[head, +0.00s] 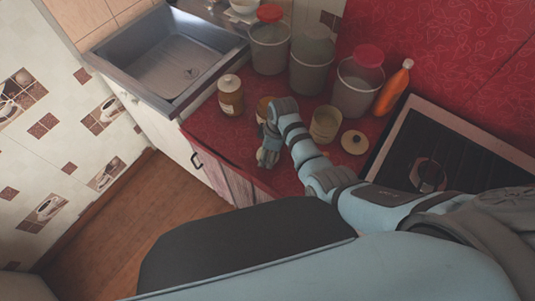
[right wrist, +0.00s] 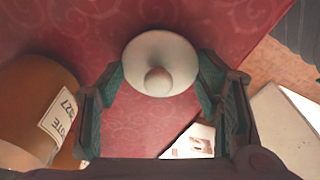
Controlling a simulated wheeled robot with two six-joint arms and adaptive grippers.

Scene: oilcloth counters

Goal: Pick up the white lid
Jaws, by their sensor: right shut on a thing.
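The white lid (right wrist: 160,62) is round with a small ball knob in its middle. In the right wrist view it lies between the fingertips of my right gripper (right wrist: 161,84), which is shut on it. In the head view my right gripper (head: 268,155) is above the front part of the red counter, in front of the jars. I cannot make out the white lid there; the gripper hides it. I cannot tell whether the lid touches the counter. My left gripper is not in view.
A cream jar (head: 325,124) and a cream lid (head: 354,142) are right of the arm. Grey canisters (head: 311,66) and an orange bottle (head: 393,90) stand behind. A sink (head: 185,68) is left.

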